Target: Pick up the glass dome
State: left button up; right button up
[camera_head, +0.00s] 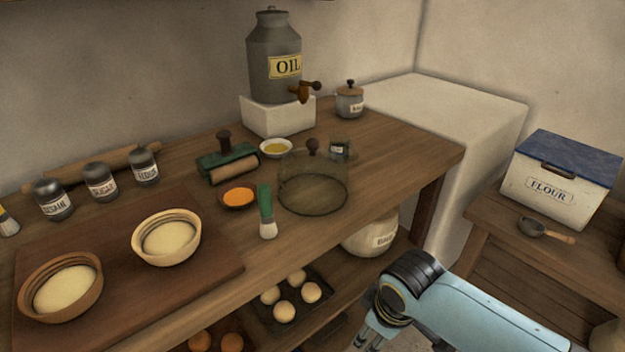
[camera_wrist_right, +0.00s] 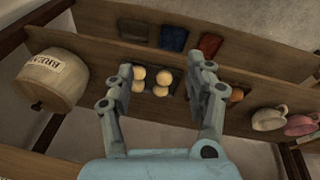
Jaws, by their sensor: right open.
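The glass dome (camera_head: 313,184) stands upright on the wooden table in the head view. It is clear, with a dark round knob on top, and the table shows through it. My right gripper (camera_head: 366,338) is low at the bottom of the head view, in front of the table and below its top, well apart from the dome. In the right wrist view its two fingers (camera_wrist_right: 165,72) are spread with nothing between them. They point toward the lower shelf, and the dome does not show there. My left gripper is not in view.
The oil can (camera_head: 275,60) stands behind. A tray of dough balls (camera_head: 290,300) and a bread crock (camera_head: 370,238) sit below the tabletop.

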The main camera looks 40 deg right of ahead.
jog(key=w+r+n+p, duration=0.25)
jog(key=w+r, duration=0.25)
jog(key=r, duration=0.6)
jog(key=n+p, duration=0.4)
jog(key=n, duration=0.7)
send_near(315, 139)
jog(key=shift+m, duration=0.25)
jog(key=x, duration=0.4)
jog(key=shift+f, duration=0.1)
jog(key=shift+y, duration=0.3)
jog(key=shift+p+x, duration=0.4)
jog(key=shift+x, duration=2.35)
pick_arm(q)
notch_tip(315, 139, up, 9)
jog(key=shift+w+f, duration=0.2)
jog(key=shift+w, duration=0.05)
pick_arm(e)
jog(key=shift+w+d, duration=0.1)
jog(key=shift+d, duration=0.05)
grip_shut()
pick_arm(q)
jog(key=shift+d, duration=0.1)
